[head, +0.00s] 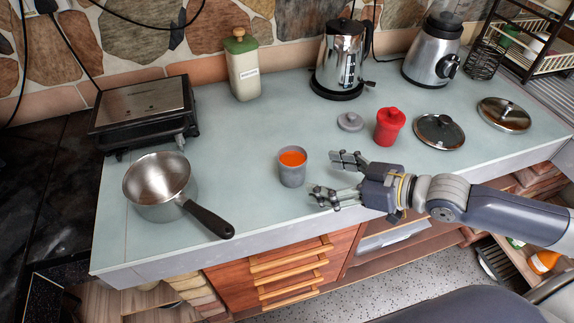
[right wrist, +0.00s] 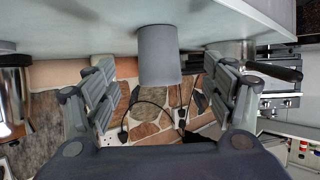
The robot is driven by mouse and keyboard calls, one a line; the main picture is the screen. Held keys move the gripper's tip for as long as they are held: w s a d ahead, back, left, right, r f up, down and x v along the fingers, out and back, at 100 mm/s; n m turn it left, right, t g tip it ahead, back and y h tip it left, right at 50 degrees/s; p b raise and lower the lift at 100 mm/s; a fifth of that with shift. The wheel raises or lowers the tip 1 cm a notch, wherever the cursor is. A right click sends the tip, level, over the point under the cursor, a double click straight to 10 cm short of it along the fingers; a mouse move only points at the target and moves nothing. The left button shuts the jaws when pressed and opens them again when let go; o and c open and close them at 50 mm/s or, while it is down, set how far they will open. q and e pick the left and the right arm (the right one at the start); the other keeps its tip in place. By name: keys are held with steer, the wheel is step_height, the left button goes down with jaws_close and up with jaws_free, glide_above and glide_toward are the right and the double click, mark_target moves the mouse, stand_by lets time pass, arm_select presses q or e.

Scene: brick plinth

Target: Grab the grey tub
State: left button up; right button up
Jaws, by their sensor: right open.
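The grey tub (head: 292,172), a small cup-like container with orange contents, stands upright on the counter near its front edge in the head view. My right gripper (head: 330,176) is just to the right of the tub, its two fingers spread and pointing toward it. In the right wrist view the tub (right wrist: 159,56) shows upside down, centred beyond the open fingers of the gripper (right wrist: 160,82). The fingers do not touch the tub. My left gripper is not in view.
A saucepan (head: 158,184) stands left of the tub, its black handle reaching toward the front edge. A red jar (head: 389,127), a small grey lid (head: 350,121) and a pan lid (head: 439,131) lie to the right. A kettle (head: 341,62) stands behind.

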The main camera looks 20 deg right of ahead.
mark_target(304, 170)
steer(key=x, duration=0.2)
steer(key=shift+w+a, duration=0.2)
steer(key=shift+a, duration=0.1)
steer(key=shift+x, duration=1.1)
steer(key=shift+w+a+f, duration=0.1)
steer(key=p+x, duration=0.1)
steer(key=x, duration=0.3)
steer(key=shift+w, duration=0.1)
steer(key=shift+w+a+f, duration=0.1)
steer(key=shift+w+f, duration=0.1)
steer(key=shift+w, duration=0.05)
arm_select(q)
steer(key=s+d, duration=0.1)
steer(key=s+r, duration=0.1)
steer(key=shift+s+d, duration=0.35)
arm_select(e)
steer(key=shift+c, duration=0.5)
steer(key=c, duration=1.2)
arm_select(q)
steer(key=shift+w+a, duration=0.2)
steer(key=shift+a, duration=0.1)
